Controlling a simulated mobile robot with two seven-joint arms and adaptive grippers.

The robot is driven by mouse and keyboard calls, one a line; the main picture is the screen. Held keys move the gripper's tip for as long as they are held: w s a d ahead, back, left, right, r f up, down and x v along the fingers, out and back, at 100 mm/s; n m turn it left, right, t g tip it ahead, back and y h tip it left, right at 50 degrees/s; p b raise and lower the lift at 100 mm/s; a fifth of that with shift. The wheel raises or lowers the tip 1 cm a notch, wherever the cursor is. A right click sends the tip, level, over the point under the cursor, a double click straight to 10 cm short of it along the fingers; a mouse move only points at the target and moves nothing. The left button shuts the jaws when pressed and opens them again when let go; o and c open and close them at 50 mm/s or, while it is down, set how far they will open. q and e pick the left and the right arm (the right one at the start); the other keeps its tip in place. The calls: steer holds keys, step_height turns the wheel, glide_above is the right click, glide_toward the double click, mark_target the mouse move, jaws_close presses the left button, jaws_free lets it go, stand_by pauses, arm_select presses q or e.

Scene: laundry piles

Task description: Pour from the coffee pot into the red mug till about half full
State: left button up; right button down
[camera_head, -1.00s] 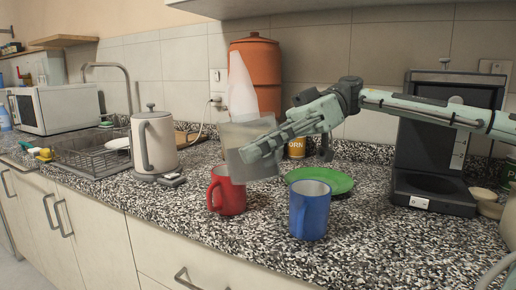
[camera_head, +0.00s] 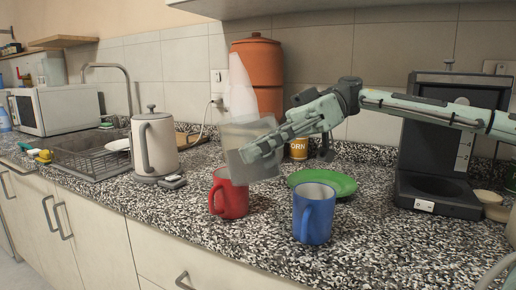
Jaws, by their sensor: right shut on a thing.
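The coffee pot (camera_head: 248,150) is a clear, see-through grey vessel. It is tilted, its lower left part just above and behind the rim of the red mug (camera_head: 230,198). My right gripper (camera_head: 268,147) comes in from the right and is shut on the pot. The red mug stands upright on the speckled counter, its handle to the left. No stream of coffee can be made out, and the inside of the red mug is mostly hidden, so its level cannot be told. My left gripper is out of view.
A blue mug (camera_head: 314,215) stands right of the red one, near the counter's front. A green plate (camera_head: 335,184) lies behind it. The black coffee machine (camera_head: 440,165) is at right. A kettle (camera_head: 154,143) and sink (camera_head: 88,160) are at left.

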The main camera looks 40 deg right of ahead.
steer(key=shift+w+r, duration=0.15)
steer(key=shift+w, duration=0.1)
stand_by(0.3)
steer(key=shift+w+r+m+g, duration=0.1)
steer(key=shift+r+m+g, duration=0.2)
steer(key=shift+m, duration=0.2)
stand_by(0.4)
